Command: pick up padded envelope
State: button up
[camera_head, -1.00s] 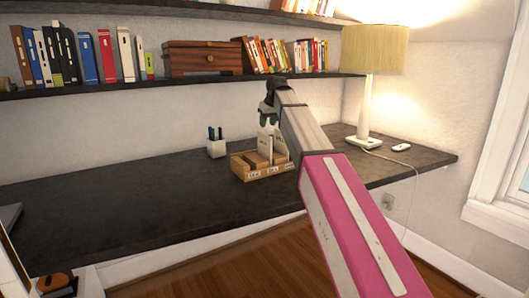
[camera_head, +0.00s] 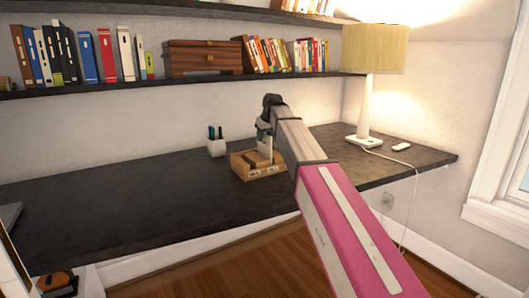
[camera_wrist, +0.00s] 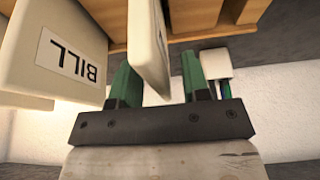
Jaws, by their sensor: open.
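A wooden letter organizer (camera_head: 243,173) stands on the dark desk and also shows at the top of the wrist view (camera_wrist: 190,40). In the wrist view a pale, thick envelope-like piece (camera_wrist: 149,45) stands in it; I cannot tell for sure that it is the padded envelope. My gripper (camera_wrist: 160,80) is open, with green fingers on either side of this piece. A gap shows at the right finger. Another pale piece (camera_wrist: 50,35) labelled BILL stands to the left, close to the left finger. In the head view my gripper (camera_head: 264,131) is over the organizer and partly hides its contents.
A white pen cup (camera_head: 217,148) stands left of the organizer, near my right finger in the wrist view (camera_wrist: 215,63). A lamp (camera_head: 367,100) stands to the right. A shelf (camera_head: 200,80) with books and a wooden chest runs above.

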jog(key=shift+f, duration=0.25)
dwell(0.3)
grip_shut()
